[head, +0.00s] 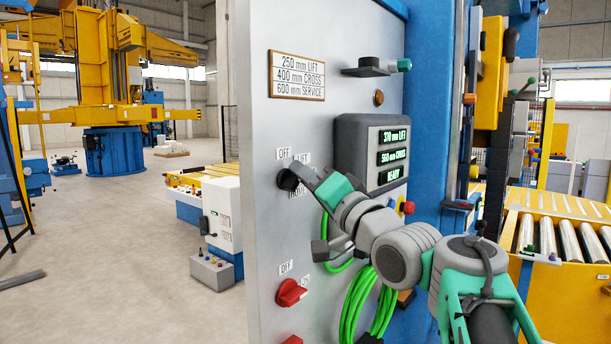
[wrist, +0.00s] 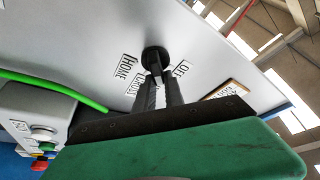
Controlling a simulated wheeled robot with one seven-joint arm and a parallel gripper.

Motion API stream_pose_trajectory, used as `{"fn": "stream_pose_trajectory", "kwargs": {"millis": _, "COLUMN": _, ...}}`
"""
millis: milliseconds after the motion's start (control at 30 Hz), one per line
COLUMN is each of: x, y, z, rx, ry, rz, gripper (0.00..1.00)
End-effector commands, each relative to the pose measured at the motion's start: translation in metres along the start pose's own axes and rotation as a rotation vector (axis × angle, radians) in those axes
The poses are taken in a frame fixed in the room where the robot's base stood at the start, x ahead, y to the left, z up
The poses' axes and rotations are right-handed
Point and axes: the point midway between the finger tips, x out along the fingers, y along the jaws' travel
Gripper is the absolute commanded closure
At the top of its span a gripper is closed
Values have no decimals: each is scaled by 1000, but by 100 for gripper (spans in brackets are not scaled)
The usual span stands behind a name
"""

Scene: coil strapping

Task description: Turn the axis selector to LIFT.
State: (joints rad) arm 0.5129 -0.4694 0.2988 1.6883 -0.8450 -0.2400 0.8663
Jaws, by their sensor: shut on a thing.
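The axis selector is a black round knob (head: 287,180) on the grey panel (head: 330,115). In the head view, an OFF label is above it and a LIFT label is at its upper right. My gripper (head: 302,177) is at the knob and partly covers its right side and the lower labels. In the wrist view, the two dark fingers (wrist: 160,88) are shut on the knob (wrist: 155,57). HOME and CROSS labels show left of the fingers there, and OFF shows right. The LIFT label is not visible in the wrist view. I cannot tell where the knob points.
A display box (head: 370,150) reads 370 mm LIFT, 560 mm CROSS and READY. A placard (head: 297,75) is above. A red rotary switch (head: 291,292) is below the selector. A green cable (head: 358,305) hangs behind my arm. Open floor lies left of the panel.

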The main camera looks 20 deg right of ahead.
Motion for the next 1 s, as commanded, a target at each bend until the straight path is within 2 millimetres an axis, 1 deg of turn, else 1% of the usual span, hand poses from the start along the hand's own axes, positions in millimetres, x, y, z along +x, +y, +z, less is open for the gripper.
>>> {"fn": "stream_pose_trajectory", "kwargs": {"millis": 33, "x": 0, "y": 6, "z": 6, "rx": 9, "ry": -12, "rz": 8, "gripper": 86}}
{"fn": "stream_pose_trajectory", "kwargs": {"millis": 300, "x": 0, "y": 3, "z": 3, "rx": 5, "ry": -7, "rz": 3, "gripper": 65}}
{"fn": "stream_pose_trajectory", "kwargs": {"millis": 767, "x": 0, "y": 1, "z": 1, "rx": 0, "ry": -2, "rz": 0, "gripper": 65}}
{"fn": "stream_pose_trajectory", "kwargs": {"millis": 867, "x": -8, "y": 2, "z": 0, "rx": -2, "ry": 2, "rz": 2, "gripper": 65}}
{"fn": "stream_pose_trajectory", "kwargs": {"millis": 967, "x": -26, "y": 4, "z": 2, "rx": -3, "ry": 4, "rz": 2, "gripper": 65}}
{"fn": "stream_pose_trajectory", "kwargs": {"millis": 1000, "x": -35, "y": 4, "z": 2, "rx": -4, "ry": 5, "rz": 3, "gripper": 65}}
